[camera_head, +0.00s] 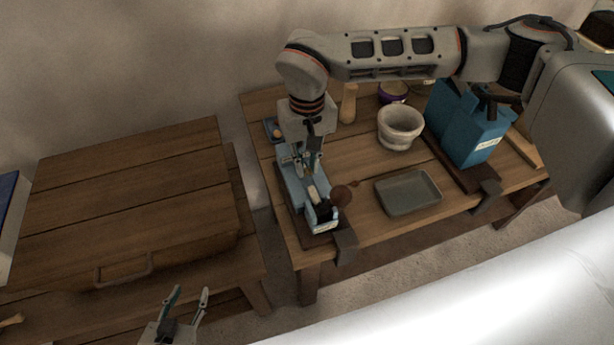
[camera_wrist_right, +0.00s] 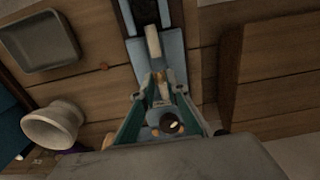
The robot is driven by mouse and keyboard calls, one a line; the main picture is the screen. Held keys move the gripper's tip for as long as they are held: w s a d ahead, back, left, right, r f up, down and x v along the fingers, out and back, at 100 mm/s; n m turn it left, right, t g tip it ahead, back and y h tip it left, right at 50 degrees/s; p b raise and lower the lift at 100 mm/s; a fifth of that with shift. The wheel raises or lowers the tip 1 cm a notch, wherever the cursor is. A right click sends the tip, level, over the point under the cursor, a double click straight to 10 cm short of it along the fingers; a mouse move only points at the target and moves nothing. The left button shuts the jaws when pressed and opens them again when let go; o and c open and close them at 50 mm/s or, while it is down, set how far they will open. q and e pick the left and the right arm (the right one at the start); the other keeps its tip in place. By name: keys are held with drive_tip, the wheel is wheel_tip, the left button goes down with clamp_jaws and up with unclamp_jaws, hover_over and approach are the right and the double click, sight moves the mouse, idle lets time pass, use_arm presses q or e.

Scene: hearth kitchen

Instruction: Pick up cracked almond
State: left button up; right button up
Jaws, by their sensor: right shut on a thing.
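A blue bench nutcracker (camera_head: 292,190) with a dark round knob (camera_head: 341,195) stands at the left end of the wooden table. My right gripper (camera_head: 311,173) points down over its trough; its fingers also show in the right wrist view (camera_wrist_right: 160,88). They are shut on a small tan piece (camera_wrist_right: 165,79), which looks like the cracked almond. The fingers hide part of it, and I cannot tell whether it touches the trough. A pale block (camera_wrist_right: 153,42) sits in the trough just beyond the fingertips. My left gripper (camera_head: 188,293) is open and empty at the bottom of the head view.
A grey tray (camera_head: 408,208) lies right of the nutcracker; a small brown bit (camera_wrist_right: 104,66) lies between them. A stone mortar (camera_head: 400,140), a wooden pestle (camera_head: 348,104) and a blue box-like holder (camera_head: 465,130) stand behind. A small dish (camera_head: 269,124) is at back left.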

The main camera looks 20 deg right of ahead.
sight(307, 169)
drive_tip(key=shift+r+p, duration=2.05)
drive_tip(key=shift+r, duration=1)
